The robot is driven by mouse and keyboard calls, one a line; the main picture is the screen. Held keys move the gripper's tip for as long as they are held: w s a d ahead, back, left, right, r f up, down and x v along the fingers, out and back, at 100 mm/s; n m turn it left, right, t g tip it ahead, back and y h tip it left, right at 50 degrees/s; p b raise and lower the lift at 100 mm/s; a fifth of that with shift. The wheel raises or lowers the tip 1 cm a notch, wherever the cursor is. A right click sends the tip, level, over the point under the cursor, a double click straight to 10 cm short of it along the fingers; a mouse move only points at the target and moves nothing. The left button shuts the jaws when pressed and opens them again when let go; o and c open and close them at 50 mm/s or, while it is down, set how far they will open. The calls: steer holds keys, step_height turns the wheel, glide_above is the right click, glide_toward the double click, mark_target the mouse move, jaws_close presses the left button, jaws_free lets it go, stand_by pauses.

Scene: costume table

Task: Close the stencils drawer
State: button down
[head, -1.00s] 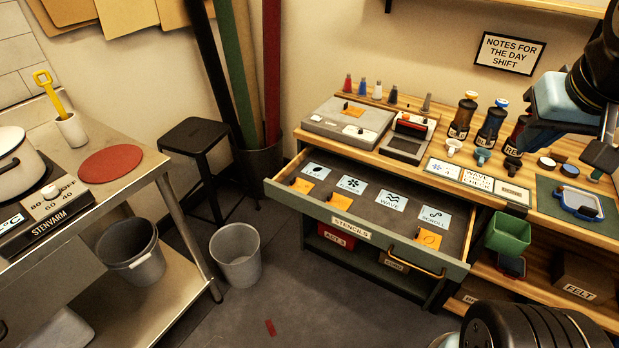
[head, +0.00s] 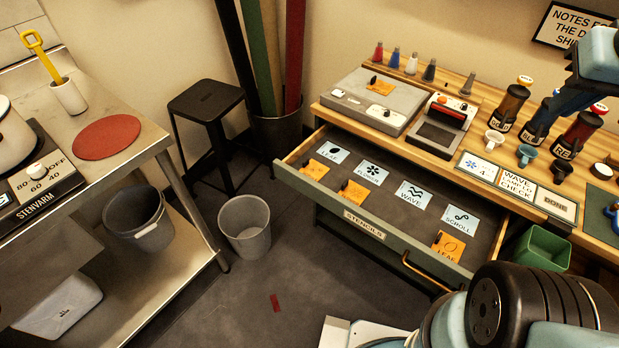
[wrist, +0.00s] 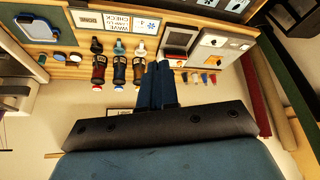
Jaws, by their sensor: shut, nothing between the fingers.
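The stencils drawer (head: 353,228) is pulled open from the wooden workbench in the head view, and its front carries a STENCILS label (head: 364,225). Its brass handle (head: 430,273) sits toward the right end of the front. Blue and orange stencil cards (head: 411,193) lie flat inside.
A green bin (head: 543,249) hangs at the bench front, right of the drawer. Bottles (head: 508,105) and a grey machine (head: 441,125) stand on the bench. A grey waste bin (head: 246,227) and a black stool (head: 207,105) stand left of the drawer. Floor before it is largely clear.

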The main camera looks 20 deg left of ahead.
steer(key=w+a+f+n+g+h, duration=0.1)
steer(key=w+a+f+n+h, duration=0.1)
steer(key=w+a+f+n, duration=0.45)
steer(key=w+a+f+n+h, duration=0.1)
steer(key=a+f+n, duration=0.3)
steer(key=a+n, duration=0.5)
steer(key=w+a+f+n+g+h, duration=0.15)
steer(key=w+a+f+n, duration=0.3)
steer(key=n, duration=0.55)
steer(key=s+a+f+n+t, duration=0.3)
steer(key=s+a+f+n, duration=0.4)
steer(key=a+f+n, duration=0.5)
steer(key=s+a+f+n+t, duration=0.3)
steer(key=s+a+f+n, duration=0.4)
steer(key=a+f+n, duration=0.5)
glide_toward(311, 195)
steer(key=s+f+x, duration=0.1)
steer(key=x, duration=0.4)
steer(key=shift+w+d+r+y, duration=0.15)
steer(key=shift+w+y, duration=0.1)
steer(key=shift+w, duration=0.2)
steer(key=shift+w+d+r+y, duration=0.1)
steer(key=shift+w+r+y, duration=0.1)
steer(key=shift+w, duration=0.3)
